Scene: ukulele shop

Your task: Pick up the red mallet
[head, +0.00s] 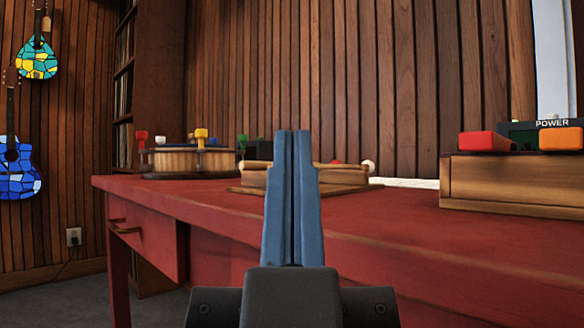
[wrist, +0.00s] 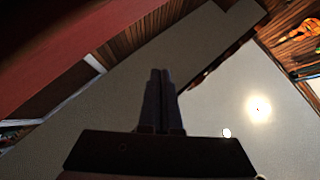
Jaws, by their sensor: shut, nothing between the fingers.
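My gripper (head: 293,135) points up in the middle of the head view, its blue fingers pressed together with nothing between them. It also shows in the wrist view (wrist: 160,72), dark and shut, against the ceiling. I cannot make out a red mallet for certain. A red block-like piece (head: 482,141) lies on a wooden box (head: 515,182) at the right of the red table (head: 400,215). Small red knobs show at the back left. My gripper stands in front of the table and hides part of it.
A round wooden frame with coloured knobs (head: 190,160) stands at the table's back left. A low wooden piece (head: 345,178) lies behind my gripper. An orange piece (head: 561,139) sits beside the red one, before a "POWER" panel. The table's front right top is clear.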

